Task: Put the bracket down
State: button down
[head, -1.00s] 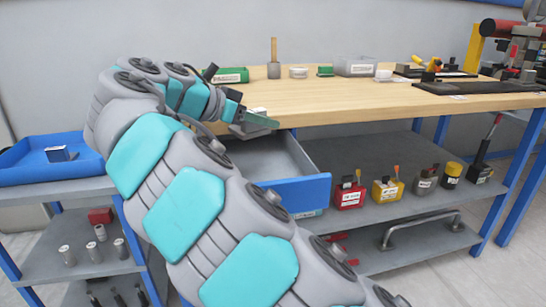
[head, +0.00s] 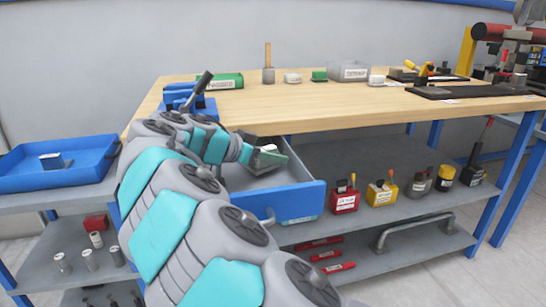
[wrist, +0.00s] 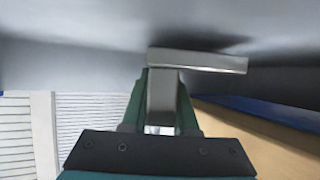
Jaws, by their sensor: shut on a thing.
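The bracket (wrist: 197,62) is a grey metal angled piece. My gripper (wrist: 161,110) is shut on it, with the green fingers on either side of its upright leg. In the head view my gripper (head: 270,160) is at the open drawer (head: 292,198), below the level of the bench top, with a pale bit of the bracket (head: 268,148) showing at its tip. In the wrist view the bracket's wide flange is close to a grey surface; I cannot tell whether it touches.
A blue tray (head: 95,172) with a small metal piece stands at left. Red (head: 344,201) and yellow (head: 381,194) containers stand right of the drawer.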

jog(key=shift+s+a+f, duration=0.1)
jog(key=shift+a+f, duration=0.05)
jog(key=shift+f, duration=0.3)
jog(key=shift+f, duration=0.1)
jog(key=c, duration=0.7)
grip_release()
jog(key=shift+a, duration=0.1)
jog(key=b+v, duration=0.1)
jog(key=v, duration=0.6)
jog(key=shift+s+a, duration=0.15)
jog(key=shift+s, duration=0.05)
